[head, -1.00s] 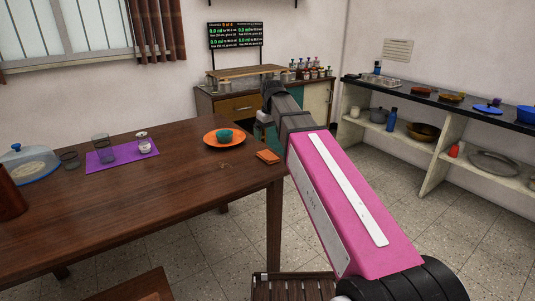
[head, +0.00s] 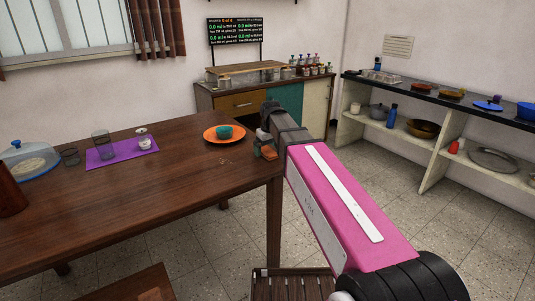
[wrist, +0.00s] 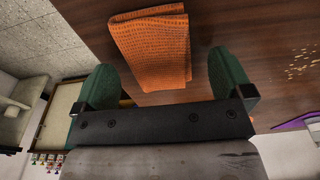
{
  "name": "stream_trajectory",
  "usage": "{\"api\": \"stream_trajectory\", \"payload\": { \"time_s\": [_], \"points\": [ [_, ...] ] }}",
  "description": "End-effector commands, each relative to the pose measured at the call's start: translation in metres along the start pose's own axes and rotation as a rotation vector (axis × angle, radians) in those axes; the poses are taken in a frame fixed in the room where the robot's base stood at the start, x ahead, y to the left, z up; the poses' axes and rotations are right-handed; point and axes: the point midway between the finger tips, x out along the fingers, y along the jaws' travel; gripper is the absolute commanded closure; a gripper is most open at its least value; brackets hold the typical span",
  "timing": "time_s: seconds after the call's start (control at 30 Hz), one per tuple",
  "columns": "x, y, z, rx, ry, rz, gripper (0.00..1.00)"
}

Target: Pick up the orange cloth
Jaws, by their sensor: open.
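The orange cloth (head: 267,153) lies folded on the wooden table (head: 130,190), near its right corner. In the head view my gripper (head: 262,146) is right at the cloth and hides part of it. In the wrist view the folded cloth (wrist: 152,50) lies flat on the table, ahead of and between the two green fingers. My gripper (wrist: 165,82) is open and empty there. I cannot tell how high the fingers are above the table.
Farther left are a purple mat (head: 122,154) with tumblers and a blue-rimmed cake dome (head: 28,162). The table's right edge is close to the cloth. A cabinet (head: 240,103) stands behind.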

Motion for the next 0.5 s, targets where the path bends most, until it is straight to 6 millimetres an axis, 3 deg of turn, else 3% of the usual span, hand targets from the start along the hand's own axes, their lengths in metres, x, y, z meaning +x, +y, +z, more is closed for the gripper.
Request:
{"api": "stream_trajectory", "payload": {
  "time_s": [0.3, 0.47, 0.5],
  "points": [
    [0.0074, -0.0001, 0.0001, 0.000, 0.001, 0.001, 0.02],
    [0.0074, -0.0001, 0.0001, 0.000, 0.001, 0.000, 0.54],
    [0.0074, -0.0001, 0.0001, 0.000, 0.001, 0.000, 0.55]
  ]
}}
